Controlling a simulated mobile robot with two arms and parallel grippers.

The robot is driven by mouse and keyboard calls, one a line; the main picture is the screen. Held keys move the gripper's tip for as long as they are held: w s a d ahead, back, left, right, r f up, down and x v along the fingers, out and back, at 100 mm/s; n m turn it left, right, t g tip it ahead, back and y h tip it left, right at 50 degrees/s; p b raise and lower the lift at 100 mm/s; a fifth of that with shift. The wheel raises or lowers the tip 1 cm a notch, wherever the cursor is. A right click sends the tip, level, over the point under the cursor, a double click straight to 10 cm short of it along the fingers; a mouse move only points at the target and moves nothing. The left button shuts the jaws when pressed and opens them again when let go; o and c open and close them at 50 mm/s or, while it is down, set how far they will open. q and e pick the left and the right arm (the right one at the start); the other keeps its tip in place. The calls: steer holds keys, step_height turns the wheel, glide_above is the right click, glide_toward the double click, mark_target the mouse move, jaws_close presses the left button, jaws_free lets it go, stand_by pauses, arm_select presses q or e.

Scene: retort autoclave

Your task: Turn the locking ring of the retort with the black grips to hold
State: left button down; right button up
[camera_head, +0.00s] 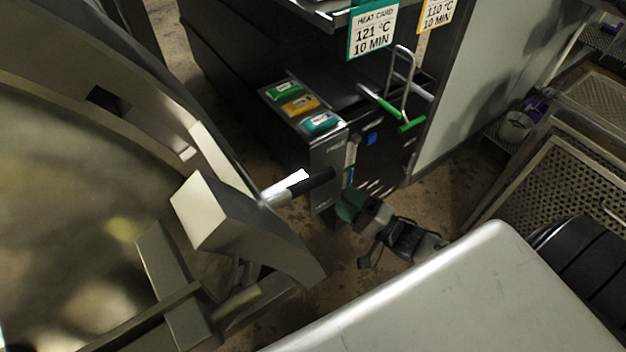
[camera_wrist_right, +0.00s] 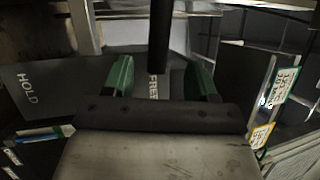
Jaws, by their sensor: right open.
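The retort's round metal front and ring (camera_head: 130,75) fill the left of the head view. A metal handle with a black grip (camera_head: 318,181) sticks out from it to the right. My right gripper (camera_head: 350,204) has green fingers and is just below and right of the grip's end. In the right wrist view the gripper (camera_wrist_right: 160,80) is open, and the black grip (camera_wrist_right: 160,35) stands upright in the gap between the green fingers. I cannot tell whether they touch it. The words FREE (camera_wrist_right: 154,87) and HOLD (camera_wrist_right: 28,88) show on dark surfaces. My left gripper is out of view.
A dark cabinet with green, yellow and teal cards (camera_head: 320,123) stands behind the grip. A green-handled wire tool (camera_head: 402,85) is beside it. Heat cards (camera_head: 372,32) hang above. Mesh baskets (camera_head: 560,160) stand at the right. Some bare floor (camera_head: 455,190) shows between.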

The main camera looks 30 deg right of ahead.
mark_target(313, 181)
steer(key=p+x, duration=0.1)
steer(key=x, duration=0.8)
steer(key=shift+w+a, duration=0.2)
steer(key=shift+w, duration=0.1)
jaws_close()
